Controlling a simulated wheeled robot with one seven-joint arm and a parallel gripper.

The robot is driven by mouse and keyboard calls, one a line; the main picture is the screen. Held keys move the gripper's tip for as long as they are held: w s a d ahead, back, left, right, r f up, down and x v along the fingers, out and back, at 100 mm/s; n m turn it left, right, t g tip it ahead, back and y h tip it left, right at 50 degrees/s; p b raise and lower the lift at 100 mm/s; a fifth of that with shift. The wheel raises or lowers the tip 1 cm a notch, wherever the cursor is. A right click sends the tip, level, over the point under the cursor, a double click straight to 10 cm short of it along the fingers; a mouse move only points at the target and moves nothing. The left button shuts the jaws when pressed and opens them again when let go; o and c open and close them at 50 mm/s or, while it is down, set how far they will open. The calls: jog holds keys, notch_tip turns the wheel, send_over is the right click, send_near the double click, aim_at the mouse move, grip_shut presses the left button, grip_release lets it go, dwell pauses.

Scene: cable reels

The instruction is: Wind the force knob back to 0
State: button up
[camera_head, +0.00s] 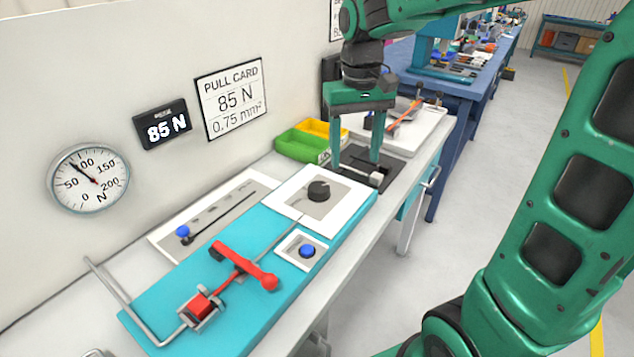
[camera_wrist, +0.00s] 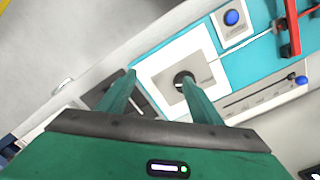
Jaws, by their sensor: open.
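The force knob (camera_head: 319,190) is a round black knob on a grey square in a white plate (camera_head: 290,206), at the far end of the turquoise bench fixture. My gripper (camera_head: 356,164) points down with two green fingers apart and nothing between them. It is beyond and right of the knob in the head view, over a dark plate. In the wrist view, the knob (camera_wrist: 184,77) shows just past the tip of the right finger, partly hidden; my gripper (camera_wrist: 158,78) is not around it. The round gauge (camera_head: 88,180) has its needle between 50 and 100. The display (camera_head: 163,124) reads 85 N.
A pull card (camera_head: 231,96) on the wall reads 85 N, 0.75 mm². A red lever (camera_head: 245,266), blue button (camera_head: 307,251) and bent metal rod (camera_head: 125,293) are nearer. Green and yellow bins (camera_head: 303,145) stand behind. A blue-knobbed slider (camera_head: 183,231) lies along the left.

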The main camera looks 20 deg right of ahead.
jog(key=n, duration=0.2)
send_over(319, 186)
notch_tip(319, 186, down, 10)
jog(key=shift+f, duration=0.15)
jog(key=c, duration=1.1)
